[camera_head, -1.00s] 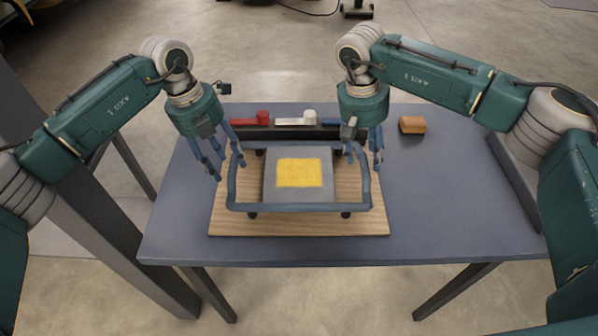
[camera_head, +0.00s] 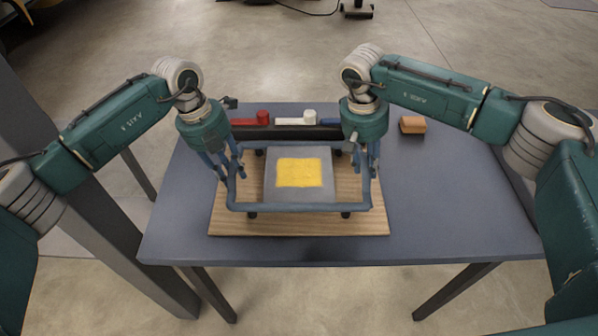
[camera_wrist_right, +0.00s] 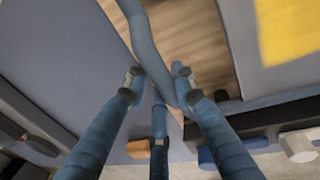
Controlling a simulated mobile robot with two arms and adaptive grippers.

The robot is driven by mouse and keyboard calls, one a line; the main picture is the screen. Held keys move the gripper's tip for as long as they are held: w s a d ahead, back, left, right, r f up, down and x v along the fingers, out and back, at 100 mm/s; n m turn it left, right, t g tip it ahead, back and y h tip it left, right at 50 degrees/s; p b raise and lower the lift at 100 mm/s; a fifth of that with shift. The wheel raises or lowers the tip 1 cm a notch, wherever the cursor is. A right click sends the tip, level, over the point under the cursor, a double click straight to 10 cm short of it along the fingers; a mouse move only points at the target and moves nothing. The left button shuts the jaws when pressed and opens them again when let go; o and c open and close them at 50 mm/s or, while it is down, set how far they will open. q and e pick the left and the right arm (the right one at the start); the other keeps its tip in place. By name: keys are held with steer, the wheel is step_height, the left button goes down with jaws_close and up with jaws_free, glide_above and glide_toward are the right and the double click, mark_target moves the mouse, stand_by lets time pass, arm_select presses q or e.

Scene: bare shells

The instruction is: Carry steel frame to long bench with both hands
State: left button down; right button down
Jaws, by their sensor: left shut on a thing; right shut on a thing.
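The steel frame (camera_head: 298,207) is a blue-grey tubular frame around a grey plate with a yellow patch (camera_head: 299,172). It sits on a wooden board (camera_head: 300,228) on the blue-grey table (camera_head: 450,215). My left gripper (camera_head: 232,172) is shut on the left side rail of the frame. My right gripper (camera_head: 364,170) is shut on the right side rail. In the right wrist view, the frame's tube (camera_wrist_right: 145,40) runs between the fingers of my right gripper (camera_wrist_right: 158,82). The fingertips of my left gripper are partly hidden by one another.
Behind the frame, a dark rack holds a red piece (camera_head: 262,117), a white piece (camera_head: 309,117) and a blue piece (camera_head: 330,122). An orange-brown block (camera_head: 412,125) lies at the back right. The table's right part is clear.

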arm_select(q)
steer(key=shift+w+d+r, duration=0.1)
steer(key=shift+w+r, duration=0.05)
steer(key=shift+r, duration=0.05)
arm_select(e)
steer(key=shift+w+r, duration=0.1)
steer(key=shift+r, duration=0.1)
